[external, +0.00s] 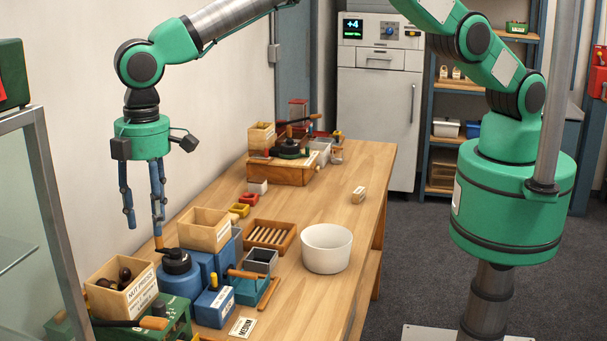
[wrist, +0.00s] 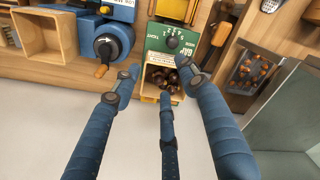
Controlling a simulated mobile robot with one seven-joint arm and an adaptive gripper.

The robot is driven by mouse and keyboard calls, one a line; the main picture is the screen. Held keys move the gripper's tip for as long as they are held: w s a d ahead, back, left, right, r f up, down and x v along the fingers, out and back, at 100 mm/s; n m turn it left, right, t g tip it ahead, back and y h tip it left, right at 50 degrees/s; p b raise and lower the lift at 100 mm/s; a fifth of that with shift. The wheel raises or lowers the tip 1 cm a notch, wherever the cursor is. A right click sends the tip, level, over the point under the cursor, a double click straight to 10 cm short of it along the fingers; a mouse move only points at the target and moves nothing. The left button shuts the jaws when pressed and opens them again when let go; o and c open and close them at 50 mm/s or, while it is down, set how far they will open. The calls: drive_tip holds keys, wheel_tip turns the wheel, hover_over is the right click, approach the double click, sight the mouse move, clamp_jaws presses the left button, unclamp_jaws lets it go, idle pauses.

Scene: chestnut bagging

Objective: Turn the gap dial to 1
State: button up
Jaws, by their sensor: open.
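The gap dial (wrist: 173,42) is a round dark knob ringed by numbers on a green panel marked GAP in the wrist view. It sits just above the wooden box of chestnuts. Its number setting is too small to read. In the external view the green machine (external: 178,322) stands at the lower left table edge, and the dial cannot be made out there. My gripper (external: 144,232) hangs down above the near end of the table, fingers spread and empty. In the wrist view its blue fingers (wrist: 162,80) reach toward the chestnut box and panel, with the dial beyond the tips.
A wooden box of chestnuts (external: 104,300) stands by the green machine. A blue machine with a black knob and orange handle (external: 176,262) stands close behind; one fingertip overlaps the handle in view. A white bowl (external: 326,262) stands right. The table's right part is mostly clear.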

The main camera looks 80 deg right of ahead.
sight(158, 303)
drive_tip(key=a+f+n, duration=0.1)
drive_tip(key=n, duration=0.2)
drive_tip(key=s+a+f+n+p, duration=0.1)
drive_tip(key=a+f+n, duration=0.1)
drive_tip(key=shift+a+f+n, duration=0.2)
drive_tip(key=shift+a+n, duration=0.05)
drive_tip(key=shift+n, duration=0.15)
drive_tip(key=shift+f, duration=0.1)
drive_tip(key=shift+f+p, duration=1.15)
drive_tip(key=shift+f, duration=5.65)
clamp_jaws()
